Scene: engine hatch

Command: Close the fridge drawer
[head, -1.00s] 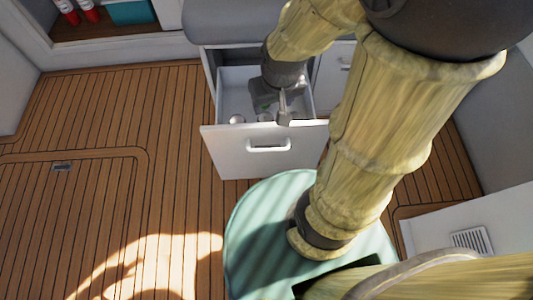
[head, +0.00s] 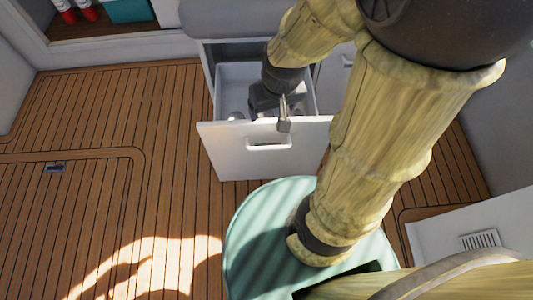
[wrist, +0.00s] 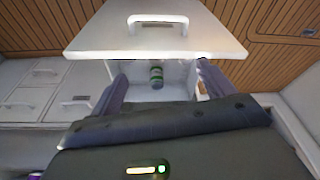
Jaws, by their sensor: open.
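The fridge drawer (head: 225,150) stands pulled out from its cabinet, with a white front panel and a slot-like handle (head: 268,144). My gripper (head: 285,120) is over the drawer, and its visible finger overlaps the top edge of the front panel. Whether it touches the panel is unclear. In the wrist view the two dark fingers (wrist: 162,80) are apart, with the drawer front (wrist: 205,38) beyond them. A green and white can (wrist: 156,77) shows inside the drawer between the fingers, apparently not gripped. My gripper hides part of the drawer's inside in the head view.
A rounded item (head: 235,116) lies inside the drawer. A closed cabinet door is to the right of the drawer. A round green surface (head: 255,225) is in front of it. The wooden floor (head: 110,130) to the left is clear.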

